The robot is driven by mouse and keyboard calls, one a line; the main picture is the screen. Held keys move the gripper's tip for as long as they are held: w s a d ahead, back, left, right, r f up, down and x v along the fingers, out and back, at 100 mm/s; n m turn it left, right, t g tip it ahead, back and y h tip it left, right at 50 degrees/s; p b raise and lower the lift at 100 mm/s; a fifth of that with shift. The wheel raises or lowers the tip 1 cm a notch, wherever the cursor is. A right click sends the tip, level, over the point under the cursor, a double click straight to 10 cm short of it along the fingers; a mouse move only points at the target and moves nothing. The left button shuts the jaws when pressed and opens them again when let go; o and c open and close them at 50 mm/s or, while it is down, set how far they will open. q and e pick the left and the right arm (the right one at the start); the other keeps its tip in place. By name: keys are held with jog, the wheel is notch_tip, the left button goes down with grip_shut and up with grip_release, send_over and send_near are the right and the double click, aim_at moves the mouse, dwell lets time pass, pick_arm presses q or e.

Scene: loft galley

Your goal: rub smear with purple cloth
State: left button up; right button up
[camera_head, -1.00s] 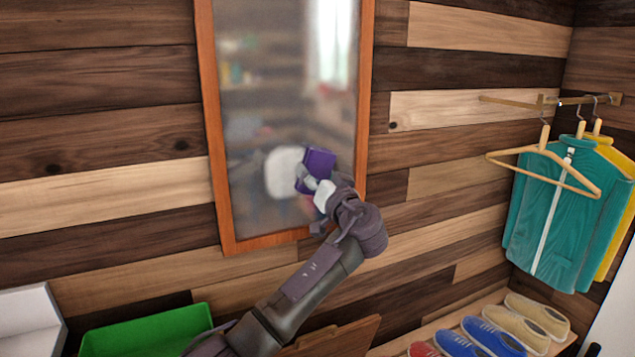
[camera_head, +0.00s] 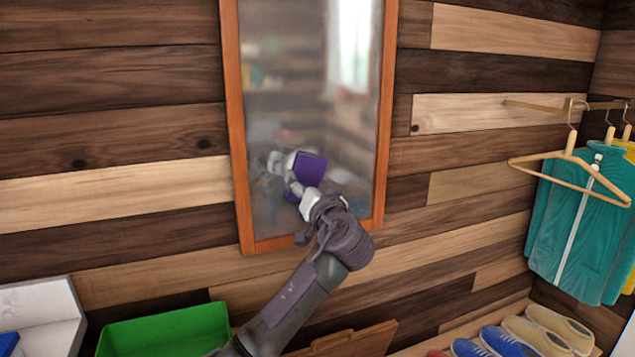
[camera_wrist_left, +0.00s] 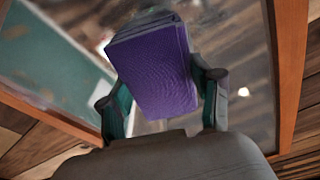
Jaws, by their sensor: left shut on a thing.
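The purple cloth (camera_head: 309,170) is a folded pad held in my left gripper (camera_head: 303,182), at the lower middle of the wood-framed mirror (camera_head: 345,115). In the left wrist view the cloth (camera_wrist_left: 155,65) sits between the two fingers (camera_wrist_left: 160,88), which are shut on it. A small pale patch (camera_head: 276,162) shows just left of the cloth; I cannot tell whether it is smear or my gripper's reflection. Any smear behind the cloth is hidden. Whether the cloth touches the glass is unclear. My right gripper is not in view.
A green bin (camera_head: 165,330) and a white box (camera_head: 45,315) stand at lower left. Teal jackets (camera_head: 578,225) hang from a wall rail at right, above several shoes (camera_head: 540,335). The mirror's wooden frame (camera_head: 236,130) borders the glass; the plank wall around it is clear.

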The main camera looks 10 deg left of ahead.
pick_arm(q)
jog(key=shift+s+a, duration=0.6)
jog(key=shift+a, duration=0.3)
jog(key=shift+s+a, duration=0.55)
jog(key=shift+a, duration=0.3)
jog(key=shift+r+p, duration=0.55)
jog(key=shift+r, duration=0.65)
jog(key=shift+w+d+f+b, duration=0.15)
jog(key=shift+w+d+b, duration=0.5)
jog(key=shift+d, duration=0.5)
jog(key=shift+w+d+b, duration=0.3)
jog(key=shift+w+d, duration=0.5)
jog(key=shift+d, duration=0.35)
jog(key=shift+w+d+b, duration=0.35)
jog(key=shift+w+d, duration=0.5)
jog(key=shift+d, duration=0.35)
jog(key=shift+w+d+b, duration=0.3)
jog(key=shift+w+d, duration=0.5)
jog(key=shift+d, duration=0.35)
jog(key=b, duration=0.2)
send_near(332, 162)
jog(key=shift+w+r, duration=0.2)
jog(key=shift+r, duration=0.1)
